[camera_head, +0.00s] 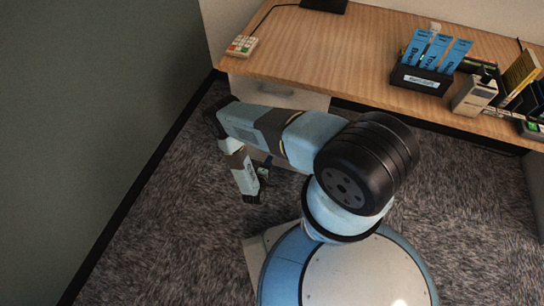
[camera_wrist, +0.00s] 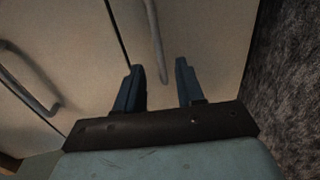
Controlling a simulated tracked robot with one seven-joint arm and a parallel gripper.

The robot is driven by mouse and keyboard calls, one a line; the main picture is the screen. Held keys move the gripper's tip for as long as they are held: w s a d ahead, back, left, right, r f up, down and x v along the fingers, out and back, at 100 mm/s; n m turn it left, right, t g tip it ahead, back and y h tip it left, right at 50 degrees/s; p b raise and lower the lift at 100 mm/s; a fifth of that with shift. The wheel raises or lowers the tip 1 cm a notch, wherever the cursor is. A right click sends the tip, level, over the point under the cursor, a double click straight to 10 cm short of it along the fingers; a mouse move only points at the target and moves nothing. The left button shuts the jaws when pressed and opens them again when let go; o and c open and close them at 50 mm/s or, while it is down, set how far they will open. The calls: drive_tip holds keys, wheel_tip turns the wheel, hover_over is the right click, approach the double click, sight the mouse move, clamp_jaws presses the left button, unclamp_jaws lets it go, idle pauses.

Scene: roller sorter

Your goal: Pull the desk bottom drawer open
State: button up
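In the wrist view, the desk's bottom drawer (camera_wrist: 212,35) is the pale front beside the carpet, with a curved metal handle (camera_wrist: 153,35). A dark seam divides it from the drawer front to its left, and the two look flush. My gripper (camera_wrist: 158,66) is open, its two dark fingers apart. The near end of the handle shows in the gap between them; I cannot tell whether either finger touches it. In the head view, my gripper (camera_head: 262,172) hangs low in front of the desk, and my arm hides most of the drawer fronts.
Another drawer front with its own handle (camera_wrist: 30,82) is at left in the wrist view. The wooden desk top (camera_head: 340,50) holds a phone (camera_head: 241,46), a black holder with blue folders (camera_head: 420,79) and other items. A green-grey wall (camera_head: 90,100) stands at left. Carpet (camera_head: 170,220) is clear.

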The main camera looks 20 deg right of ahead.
drive_tip(key=shift+x, duration=2.9)
drive_tip(key=shift+c, duration=0.5)
clamp_jaws()
drive_tip(key=shift+s, duration=0.1)
